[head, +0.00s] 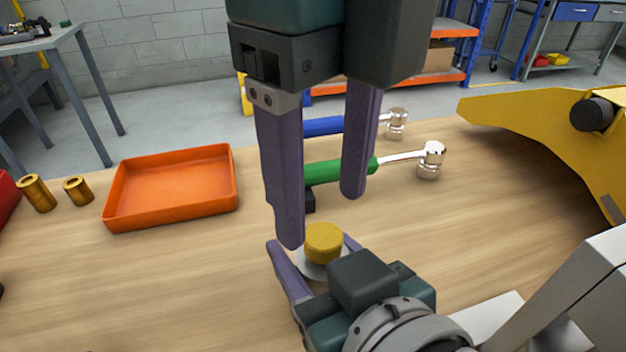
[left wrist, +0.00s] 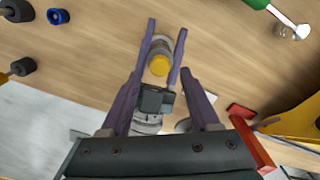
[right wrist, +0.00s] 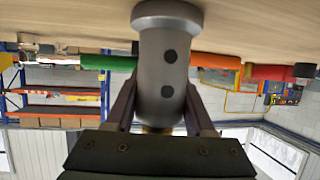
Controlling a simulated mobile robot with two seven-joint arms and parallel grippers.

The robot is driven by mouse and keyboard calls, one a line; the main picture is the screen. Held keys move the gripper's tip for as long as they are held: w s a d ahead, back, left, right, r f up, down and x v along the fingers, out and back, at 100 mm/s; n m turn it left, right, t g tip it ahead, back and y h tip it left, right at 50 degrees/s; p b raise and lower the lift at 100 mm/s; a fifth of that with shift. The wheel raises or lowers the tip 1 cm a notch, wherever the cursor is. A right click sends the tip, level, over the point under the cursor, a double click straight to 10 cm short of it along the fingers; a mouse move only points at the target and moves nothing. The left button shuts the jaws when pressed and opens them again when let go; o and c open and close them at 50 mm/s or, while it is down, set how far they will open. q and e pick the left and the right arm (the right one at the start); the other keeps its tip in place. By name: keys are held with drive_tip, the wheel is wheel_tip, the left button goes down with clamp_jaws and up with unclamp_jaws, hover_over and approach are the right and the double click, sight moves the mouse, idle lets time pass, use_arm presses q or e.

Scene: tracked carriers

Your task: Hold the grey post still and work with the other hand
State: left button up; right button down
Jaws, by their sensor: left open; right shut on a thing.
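The grey post (right wrist: 165,75) stands on the wooden bench, with a wide foot and two dark holes in its side in the right wrist view. A yellow cap (head: 323,242) sits on its top; the cap also shows in the left wrist view (left wrist: 159,65). My right gripper (head: 312,262) is shut on the post from the front, a finger on each side. My left gripper (head: 322,222) is open and empty, pointing down above the post, its fingers apart around the space over the cap. In the head view most of the post is hidden by the cap and my right gripper.
A green-handled wrench (head: 340,170) and a blue-handled one (head: 322,126) lie behind the post. An orange tray (head: 170,216) and two brass sleeves (head: 38,194) are at the left. A large yellow part (head: 540,115) stands at the right. The bench between tray and post is clear.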

sight(324, 235)
use_arm(q)
drive_tip(key=shift+f, duration=1.75)
clamp_jaws()
drive_tip(key=m, duration=0.4)
drive_tip(key=shift+m, duration=0.3)
drive_tip(key=m, duration=0.5)
